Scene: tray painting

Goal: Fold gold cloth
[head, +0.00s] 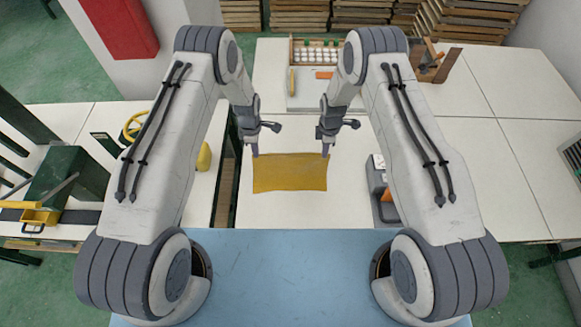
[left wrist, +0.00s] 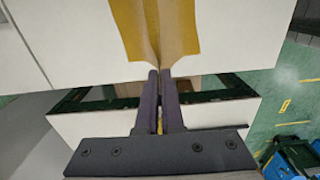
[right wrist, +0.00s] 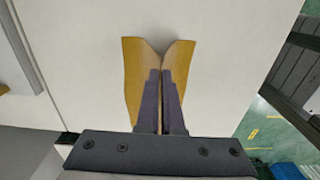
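The gold cloth (head: 290,174) is spread as a rectangle over the white table, with its far edge running between my two grippers. My left gripper (head: 255,154) is shut on the cloth's far left corner. In the left wrist view the cloth (left wrist: 180,30) is pinched into a crease between the fingers. My right gripper (head: 325,154) is shut on the far right corner. In the right wrist view the cloth (right wrist: 133,75) gathers between the fingers in the same way. I cannot tell how far the cloth is off the table.
A tray with white pieces (head: 316,52) stands at the back. A grey box with orange parts (head: 381,190) is right of the cloth. White table is clear in front of the cloth.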

